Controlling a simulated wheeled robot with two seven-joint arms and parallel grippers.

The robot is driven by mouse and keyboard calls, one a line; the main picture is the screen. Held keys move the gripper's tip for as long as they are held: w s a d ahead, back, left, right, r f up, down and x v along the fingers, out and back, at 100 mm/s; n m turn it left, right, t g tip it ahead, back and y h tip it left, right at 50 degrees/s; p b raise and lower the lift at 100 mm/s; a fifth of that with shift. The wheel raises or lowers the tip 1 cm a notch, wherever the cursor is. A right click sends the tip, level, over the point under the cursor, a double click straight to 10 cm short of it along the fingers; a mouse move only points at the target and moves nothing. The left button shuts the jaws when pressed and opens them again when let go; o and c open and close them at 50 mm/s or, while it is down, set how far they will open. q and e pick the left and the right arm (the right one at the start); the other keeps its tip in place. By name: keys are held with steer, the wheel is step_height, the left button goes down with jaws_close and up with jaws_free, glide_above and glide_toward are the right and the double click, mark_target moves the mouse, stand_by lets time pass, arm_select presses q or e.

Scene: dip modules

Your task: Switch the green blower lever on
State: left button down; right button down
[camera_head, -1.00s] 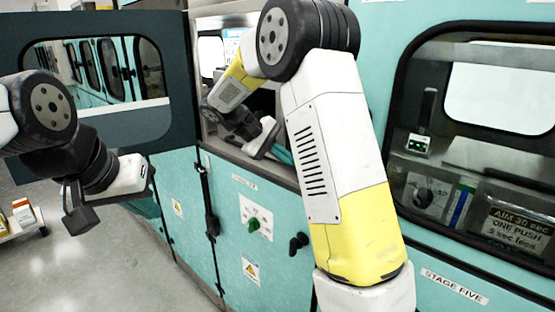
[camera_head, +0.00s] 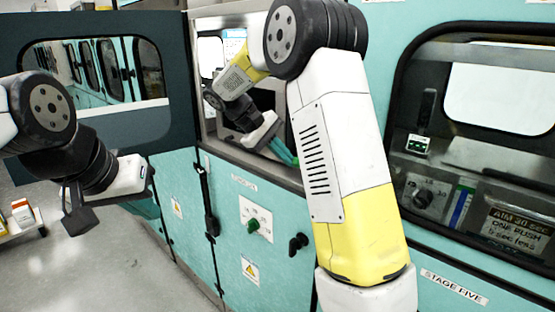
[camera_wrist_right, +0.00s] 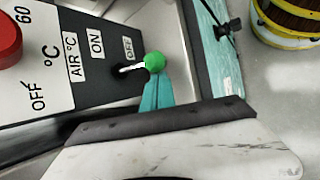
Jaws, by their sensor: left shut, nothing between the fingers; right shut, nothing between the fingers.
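The green blower lever (camera_wrist_right: 154,62) shows in the right wrist view as a green ball on a short pale shaft. It sits at the OFF label of a dark panel (camera_wrist_right: 100,70), with ON further left. My right gripper (camera_wrist_right: 155,92) is shut, its teal fingers just below the ball in the picture; I cannot tell whether they touch it. In the head view my right gripper (camera_head: 284,152) is inside the cabinet opening, and the lever is hidden there. My left gripper (camera_head: 80,215) is shut and empty, hanging in front of the open dark door.
A red knob (camera_wrist_right: 6,40) is on the same panel. The opening's metal frame (camera_head: 240,155) lies close around my right wrist. The dark door (camera_head: 110,125) stands open at left. A green knob (camera_head: 253,225) and black handle (camera_head: 298,243) are on the front below.

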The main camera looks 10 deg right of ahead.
steer(key=shift+s+r, duration=0.1)
steer(key=shift+r, duration=1)
steer(key=shift+d+r, duration=0.2)
steer(key=shift+r, duration=1.05)
steer(key=shift+w+r, duration=0.2)
steer(key=shift+r, duration=0.45)
steer(key=v, duration=0.7)
steer(key=shift+a+r, duration=0.2)
steer(key=shift+a, duration=0.1)
steer(key=shift+w, duration=0.1)
